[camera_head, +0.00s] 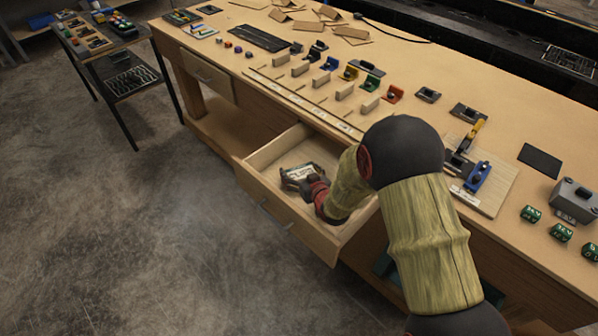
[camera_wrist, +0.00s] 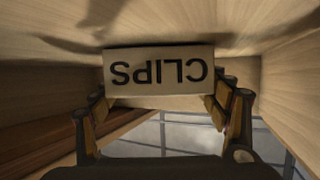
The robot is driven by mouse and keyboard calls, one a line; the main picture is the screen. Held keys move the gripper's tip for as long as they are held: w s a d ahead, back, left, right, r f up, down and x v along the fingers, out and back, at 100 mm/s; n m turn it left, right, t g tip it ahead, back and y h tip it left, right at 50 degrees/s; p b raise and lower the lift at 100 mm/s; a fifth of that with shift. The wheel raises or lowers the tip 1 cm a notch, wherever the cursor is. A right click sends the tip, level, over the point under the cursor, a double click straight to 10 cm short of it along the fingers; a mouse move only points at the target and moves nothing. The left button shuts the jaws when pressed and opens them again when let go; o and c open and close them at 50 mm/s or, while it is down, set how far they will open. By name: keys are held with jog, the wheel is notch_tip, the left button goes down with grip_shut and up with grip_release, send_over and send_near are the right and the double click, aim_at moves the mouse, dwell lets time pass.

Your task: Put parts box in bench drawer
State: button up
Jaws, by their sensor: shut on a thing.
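The parts box (camera_wrist: 159,73) is a small pale box lettered CLIPS, upside down in the wrist view. My gripper (camera_wrist: 160,105) is shut on it, one finger at each side. The bench drawer (camera_head: 276,152) is pulled open from the front of the bench. In the head view my gripper (camera_head: 302,180) is inside the open drawer, with the box (camera_head: 299,171) between its fingers. Wooden drawer walls surround the box in the wrist view. My arm hides the drawer's right part. Whether the box touches the drawer floor I cannot tell.
The wooden bench top (camera_head: 330,150) carries a row of coloured holders and small blocks above the drawer. A second, closed drawer (camera_head: 208,77) is farther left. A dark side table (camera_head: 105,50) stands at the upper left. The concrete floor in front is clear.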

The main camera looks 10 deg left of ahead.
aim_at(301, 173)
jog(key=shift+f, duration=0.15)
jog(key=o, duration=1.2)
jog(key=shift+o, duration=0.2)
jog(key=shift+s+d+r, duration=0.15)
jog(key=shift+s+r, duration=0.1)
jog(key=shift+r, duration=0.05)
jog(key=p+v, duration=0.2)
jog(key=v, duration=0.5)
